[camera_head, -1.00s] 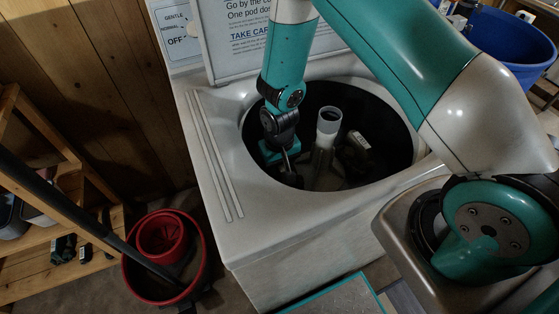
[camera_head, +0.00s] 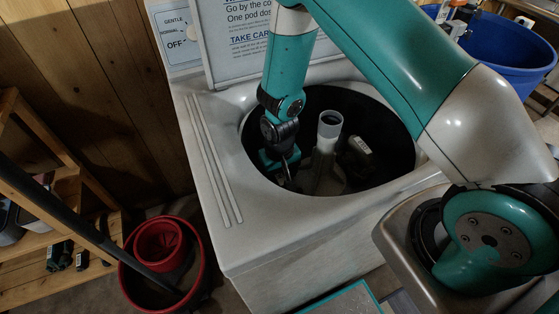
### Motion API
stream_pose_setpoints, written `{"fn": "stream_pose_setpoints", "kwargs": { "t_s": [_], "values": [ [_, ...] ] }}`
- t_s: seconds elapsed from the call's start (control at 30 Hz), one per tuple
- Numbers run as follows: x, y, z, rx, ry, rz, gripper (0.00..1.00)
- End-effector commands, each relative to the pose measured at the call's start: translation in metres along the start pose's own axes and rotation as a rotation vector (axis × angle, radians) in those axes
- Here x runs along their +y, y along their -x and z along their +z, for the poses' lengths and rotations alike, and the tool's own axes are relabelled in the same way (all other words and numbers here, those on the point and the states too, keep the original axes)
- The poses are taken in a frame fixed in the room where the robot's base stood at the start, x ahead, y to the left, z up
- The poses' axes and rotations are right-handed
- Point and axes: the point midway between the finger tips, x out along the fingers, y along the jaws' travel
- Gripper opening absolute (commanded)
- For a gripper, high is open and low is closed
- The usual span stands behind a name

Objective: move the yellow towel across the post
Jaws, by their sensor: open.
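The post (camera_head: 326,148) stands upright in the middle of the dark washer tub, pale grey with an open round top. My gripper (camera_head: 289,174) reaches down into the tub, just left of the post and apart from it. Its fingers are small and dark against the tub, and I see nothing held between them. I cannot see a yellow towel; the tub's floor is deep in shadow and partly hidden by my gripper and the near rim.
The washer's white top (camera_head: 262,219) surrounds the tub. A dark item with a white label (camera_head: 361,147) is in the tub, right of the post. A red bucket (camera_head: 194,285) stands on the floor at left; a blue tub (camera_head: 508,46) is at back right.

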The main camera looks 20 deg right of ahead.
Motion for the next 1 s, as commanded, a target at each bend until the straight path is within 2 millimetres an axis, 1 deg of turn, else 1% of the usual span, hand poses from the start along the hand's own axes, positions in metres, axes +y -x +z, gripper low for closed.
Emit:
{"fn": "stream_pose_setpoints", "kwargs": {
  "t_s": [0.07,0.17,0.5,0.6,0.7,0.8,1.0],
  "values": [
    [0.0,0.009,-0.001,0.003,0.0,-0.001,0.65],
    [0.0,0.027,-0.001,0.005,0.0,-0.001,0.65],
    [0.0,0.114,-0.001,0.007,0.0,-0.002,0.65],
    [0.0,0.136,-0.001,0.006,0.0,-0.002,0.65],
    [0.0,0.153,-0.001,0.005,0.0,-0.001,0.65],
    [0.0,0.164,-0.001,0.003,0.0,-0.001,0.65],
    [0.0,0.172,0.0,0.0,0.0,0.0,0.65]
  ]
}}
